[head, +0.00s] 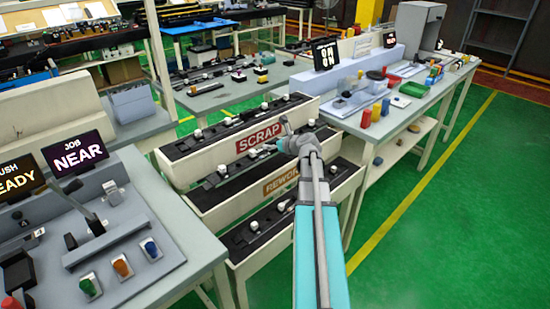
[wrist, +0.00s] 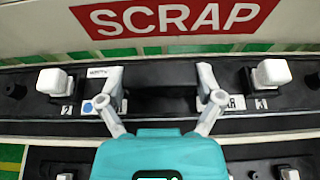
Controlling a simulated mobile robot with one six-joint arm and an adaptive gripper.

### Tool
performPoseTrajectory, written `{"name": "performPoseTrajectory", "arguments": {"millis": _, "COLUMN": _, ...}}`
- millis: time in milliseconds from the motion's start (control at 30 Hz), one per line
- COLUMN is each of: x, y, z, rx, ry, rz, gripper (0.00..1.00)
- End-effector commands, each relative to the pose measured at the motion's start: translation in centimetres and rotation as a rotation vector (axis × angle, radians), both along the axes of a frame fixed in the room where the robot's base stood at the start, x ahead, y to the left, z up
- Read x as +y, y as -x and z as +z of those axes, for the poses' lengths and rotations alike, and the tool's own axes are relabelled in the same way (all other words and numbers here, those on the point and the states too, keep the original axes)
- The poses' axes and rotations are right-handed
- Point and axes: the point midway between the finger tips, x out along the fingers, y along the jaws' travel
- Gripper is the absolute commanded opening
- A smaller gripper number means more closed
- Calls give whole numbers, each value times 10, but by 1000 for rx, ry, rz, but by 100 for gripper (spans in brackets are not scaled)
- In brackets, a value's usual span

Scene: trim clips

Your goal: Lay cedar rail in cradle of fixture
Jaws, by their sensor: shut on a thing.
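My gripper (head: 300,142) is at the middle tier of a cream rack, just below the SCRAP sign. In the wrist view its fingers (wrist: 160,103) are closed on a dark rail (wrist: 160,100), which lies along the black tier. A white label ending in "AR" shows beside the right finger; the rest of the word is hidden. A white label with a blue mark shows by the left finger. A grey fixture (head: 101,241) with a black-handled lever stands on the left bench. Its cradle cannot be made out clearly.
White blocks (wrist: 53,81) on dark mounts flank my gripper, by tags 2 and 3. The SCRAP sign (head: 258,138) is in front. A REWORK sign (head: 281,182) marks a lower tier. Displays (head: 76,152) and coloured knobs (head: 121,267) crowd the left bench. Green floor (head: 440,230) is clear at right.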

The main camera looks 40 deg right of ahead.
Motion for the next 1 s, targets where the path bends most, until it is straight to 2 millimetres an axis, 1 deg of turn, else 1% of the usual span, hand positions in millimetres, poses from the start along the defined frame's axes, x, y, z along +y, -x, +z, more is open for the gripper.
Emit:
{"name": "performPoseTrajectory", "arguments": {"millis": 33, "x": -4, "y": -5, "z": -10, "rx": -1, "ry": 0, "rz": 0, "gripper": 24}}
{"name": "performPoseTrajectory", "arguments": {"millis": 200, "x": -10, "y": -13, "z": -21, "rx": -1, "ry": 0, "rz": -1, "gripper": 24}}
{"name": "performPoseTrajectory", "arguments": {"millis": 333, "x": -12, "y": -15, "z": -24, "rx": -1, "ry": -1, "rz": -1, "gripper": 24}}
{"name": "performPoseTrajectory", "arguments": {"millis": 767, "x": -13, "y": -16, "z": -24, "rx": -1, "ry": 0, "rz": -2, "gripper": 24}}
{"name": "performPoseTrajectory", "arguments": {"millis": 867, "x": -15, "y": -18, "z": -29, "rx": -1, "ry": 0, "rz": -2, "gripper": 24}}
{"name": "performPoseTrajectory", "arguments": {"millis": 1000, "x": -18, "y": -23, "z": -39, "rx": -1, "ry": 0, "rz": -2, "gripper": 24}}
